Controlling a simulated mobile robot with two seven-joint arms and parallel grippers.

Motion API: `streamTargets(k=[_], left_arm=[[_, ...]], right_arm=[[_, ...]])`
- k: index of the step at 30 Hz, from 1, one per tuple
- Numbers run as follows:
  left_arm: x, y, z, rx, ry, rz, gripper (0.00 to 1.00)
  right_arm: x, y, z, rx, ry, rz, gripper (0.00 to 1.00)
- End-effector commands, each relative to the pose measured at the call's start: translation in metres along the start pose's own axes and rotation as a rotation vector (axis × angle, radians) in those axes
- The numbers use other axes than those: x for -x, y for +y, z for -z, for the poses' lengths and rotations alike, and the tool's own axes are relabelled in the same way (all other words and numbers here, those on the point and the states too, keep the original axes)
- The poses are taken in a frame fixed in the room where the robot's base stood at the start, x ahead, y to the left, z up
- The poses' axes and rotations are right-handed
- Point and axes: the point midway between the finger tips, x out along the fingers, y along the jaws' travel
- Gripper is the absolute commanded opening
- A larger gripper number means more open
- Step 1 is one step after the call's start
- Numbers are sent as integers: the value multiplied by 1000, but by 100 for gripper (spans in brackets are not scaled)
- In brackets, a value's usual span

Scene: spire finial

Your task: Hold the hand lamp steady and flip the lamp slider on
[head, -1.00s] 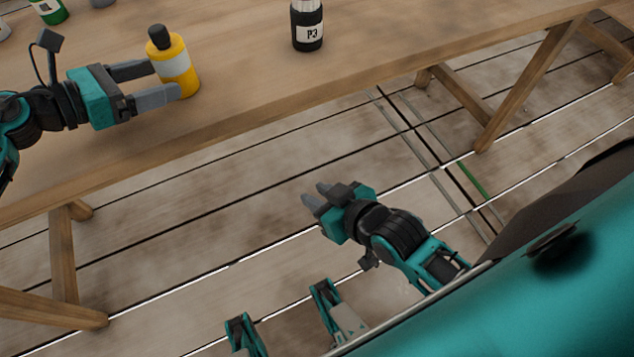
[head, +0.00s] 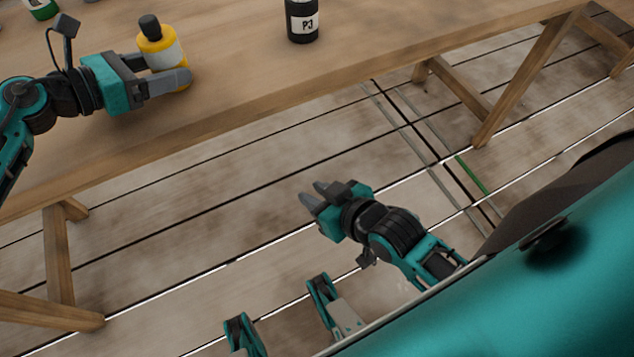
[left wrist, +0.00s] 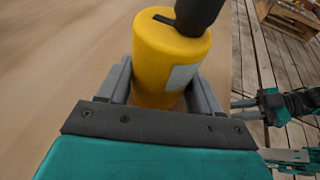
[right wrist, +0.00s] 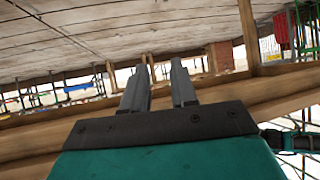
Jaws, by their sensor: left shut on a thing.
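A yellow bottle-like cylinder (head: 160,49) with a black cap and a pale label stands upright on the wooden table in the head view. My left gripper (head: 166,76) is shut on its body, one finger on each side. The left wrist view also shows the yellow cylinder (left wrist: 170,65) between the fingers, with a dark slot in its top beside the black neck.
The wooden table (head: 230,85) runs across the top. A black bottle marked P3 (head: 302,20) stands to the right, and a green container (head: 41,8) at the far left. Table between the yellow and black bottles is clear. Trestle legs (head: 525,75) stand below.

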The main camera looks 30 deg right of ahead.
Motion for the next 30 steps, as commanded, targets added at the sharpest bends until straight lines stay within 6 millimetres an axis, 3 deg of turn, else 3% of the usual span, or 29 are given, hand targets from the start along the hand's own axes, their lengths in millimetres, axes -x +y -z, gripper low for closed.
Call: streamTargets(k=[9, 14, 22, 30], left_arm=[[0, 0, 0, 0, 0, 0, 47], [0, 0, 0, 0, 0, 0, 47], [0, 0, 0, 0, 1, 0, 47], [0, 0, 0, 0, 1, 0, 47]], right_arm=[[0, 3, 2, -1, 3, 1, 1], [-2, 10, 25, -100, 43, 28, 0], [7, 28, 121, -500, 163, 216, 0], [40, 19, 216, -929, 177, 537, 0]])
